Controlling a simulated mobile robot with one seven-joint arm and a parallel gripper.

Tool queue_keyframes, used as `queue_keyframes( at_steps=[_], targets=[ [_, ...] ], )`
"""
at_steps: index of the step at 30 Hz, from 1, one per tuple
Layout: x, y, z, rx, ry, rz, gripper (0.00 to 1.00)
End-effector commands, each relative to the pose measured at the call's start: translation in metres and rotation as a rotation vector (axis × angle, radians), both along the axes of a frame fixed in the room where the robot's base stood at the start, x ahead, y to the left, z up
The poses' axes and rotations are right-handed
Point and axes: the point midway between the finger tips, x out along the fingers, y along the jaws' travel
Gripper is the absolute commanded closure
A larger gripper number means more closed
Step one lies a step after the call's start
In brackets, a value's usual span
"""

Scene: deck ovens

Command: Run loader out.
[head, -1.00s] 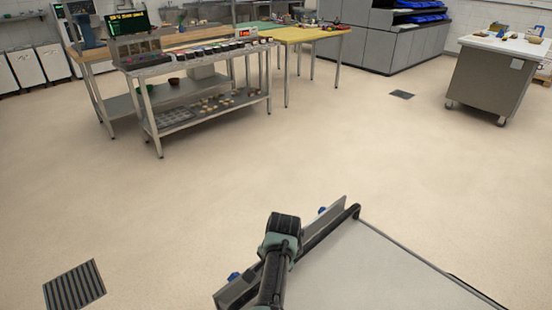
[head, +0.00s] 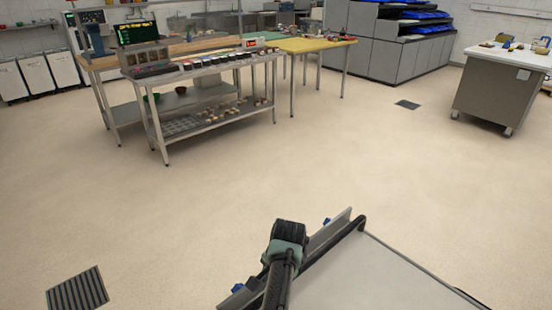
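A loader (head: 365,282) with a broad pale flat top fills the bottom right of the head view and runs out of the frame. A grey metal bar and a black rail (head: 322,245) line its far left edge, with blue knobs beside them. My arm, black with a teal joint, reaches up from the bottom edge to this bar. The end of my arm (head: 289,233) is at the bar, but the fingers cannot be made out. Whether they touch or hold the loader is not visible.
Open beige floor lies ahead. A floor grate (head: 77,289) is at lower left and a small drain (head: 407,104) farther off. A steel shelf table (head: 210,122) with containers stands back left, near a yellow-topped table (head: 312,44). A wheeled cabinet (head: 496,88) stands at right.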

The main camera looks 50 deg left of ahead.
Motion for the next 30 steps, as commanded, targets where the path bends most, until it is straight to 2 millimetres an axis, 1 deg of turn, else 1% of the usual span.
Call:
queue_keyframes(
  at_steps=[1,5,9,12,15,18,21,30],
  targets=[
    [0.0,-0.002,0.01,0.001,-0.002,-0.001,0.41],
    [0.001,-0.006,0.036,0.003,-0.004,-0.001,0.41],
    [0.0,-0.012,0.066,0.004,-0.005,0.0,0.41],
    [0.0,-0.016,0.085,0.004,-0.004,0.0,0.41],
    [0.0,-0.018,0.1,0.005,-0.005,0.0,0.41],
    [0.0,-0.02,0.11,0.005,-0.004,0.0,0.41],
    [0.0,-0.021,0.115,0.004,-0.003,0.0,0.41],
    [0.0,-0.021,0.116,0.004,-0.003,0.0,0.41]
  ],
)
